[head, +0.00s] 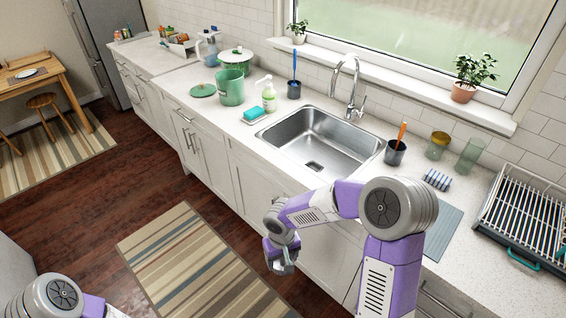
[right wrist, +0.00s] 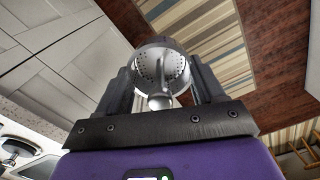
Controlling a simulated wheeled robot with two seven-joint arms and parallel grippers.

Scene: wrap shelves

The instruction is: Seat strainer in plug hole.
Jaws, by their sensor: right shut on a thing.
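My right gripper (head: 282,262) hangs in front of the cabinet doors, below the counter edge and left of the sink's front. In the right wrist view it is shut on the strainer (right wrist: 162,68), a round perforated metal cup with a rounded stem toward the gripper. In the head view I cannot make out the strainer clearly. The steel sink (head: 300,128) is set in the counter, its basin empty.
The faucet (head: 352,85) arches over the sink's back. A sponge dish (head: 255,117) and soap bottle (head: 268,95) stand left of the sink. A dark cup with an orange-handled brush (head: 396,152) stands right. A dish rack (head: 525,220) is far right.

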